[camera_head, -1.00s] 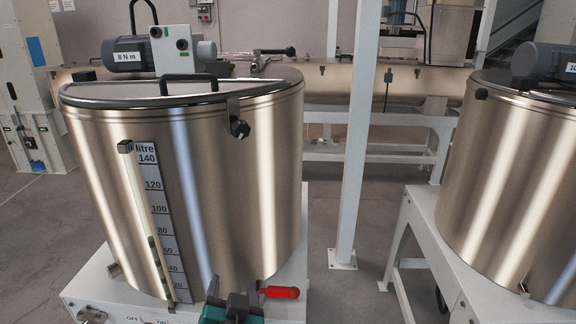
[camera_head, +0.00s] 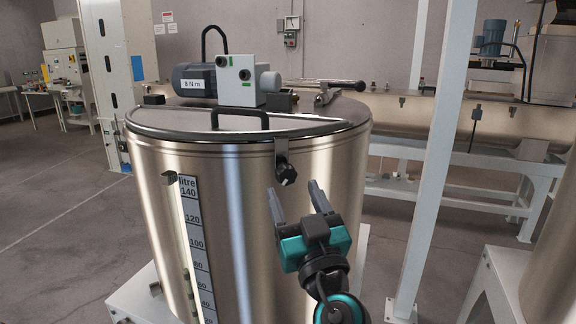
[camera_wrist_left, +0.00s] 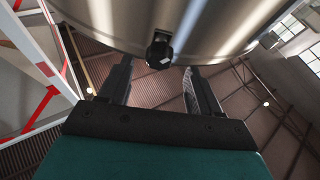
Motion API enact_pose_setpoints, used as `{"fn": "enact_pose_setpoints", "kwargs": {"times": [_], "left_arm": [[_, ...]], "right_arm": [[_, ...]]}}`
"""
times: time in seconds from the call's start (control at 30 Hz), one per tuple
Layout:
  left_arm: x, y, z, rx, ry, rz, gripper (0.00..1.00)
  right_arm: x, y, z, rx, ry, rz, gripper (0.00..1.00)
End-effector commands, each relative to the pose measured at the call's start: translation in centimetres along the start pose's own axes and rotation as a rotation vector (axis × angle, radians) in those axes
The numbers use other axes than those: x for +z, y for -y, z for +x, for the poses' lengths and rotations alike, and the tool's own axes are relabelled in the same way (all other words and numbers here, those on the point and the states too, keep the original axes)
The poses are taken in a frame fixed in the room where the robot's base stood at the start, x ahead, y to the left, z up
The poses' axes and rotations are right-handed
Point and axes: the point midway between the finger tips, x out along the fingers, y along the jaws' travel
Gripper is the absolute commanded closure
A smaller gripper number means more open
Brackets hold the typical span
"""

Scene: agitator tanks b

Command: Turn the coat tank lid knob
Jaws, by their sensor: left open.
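The coat tank (camera_head: 250,230) is a shiny steel drum with a litre scale on its front. Its lid (camera_head: 190,118) is shut, with a black handle on top. The black lid knob (camera_head: 286,174) hangs on a clamp at the rim, front right. My left gripper (camera_head: 294,191) is open, its fingers pointing up just below the knob in the head view. In the left wrist view the knob (camera_wrist_left: 160,52) shows beyond and between the fingertips (camera_wrist_left: 155,68), apart from them. My right gripper is not in view.
A grey motor (camera_head: 195,80) and a white box sit on the lid. A white post (camera_head: 432,150) stands right of the tank. Another steel tank (camera_head: 550,260) is at the right edge. Open floor (camera_head: 60,220) lies to the left.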

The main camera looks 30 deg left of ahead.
Motion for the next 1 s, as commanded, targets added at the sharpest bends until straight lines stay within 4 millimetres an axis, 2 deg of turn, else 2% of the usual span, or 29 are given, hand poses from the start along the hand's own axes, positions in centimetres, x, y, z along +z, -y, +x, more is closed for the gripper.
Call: {"fn": "enact_pose_setpoints", "kwargs": {"times": [0.03,0.1,0.3,0.47,0.7,1.0], "left_arm": [[-0.4,0.0,1.2,-0.002,-0.002,0.001,0.37],[-0.3,0.0,2.5,-0.001,-0.002,0.003,0.37],[-0.1,0.0,4.9,0.001,0.0,0.002,0.37],[0.0,0.0,5.6,0.0,0.001,0.003,0.37],[0.1,0.0,5.7,0.001,0.002,0.002,0.37],[0.1,0.0,5.6,0.001,0.002,0.002,0.64]], "right_arm": [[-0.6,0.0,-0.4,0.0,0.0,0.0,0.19],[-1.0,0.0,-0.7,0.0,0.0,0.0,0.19],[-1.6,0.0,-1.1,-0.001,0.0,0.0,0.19],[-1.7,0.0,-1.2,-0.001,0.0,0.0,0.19],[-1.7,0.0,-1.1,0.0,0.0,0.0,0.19],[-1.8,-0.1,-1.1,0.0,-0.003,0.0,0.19]]}}
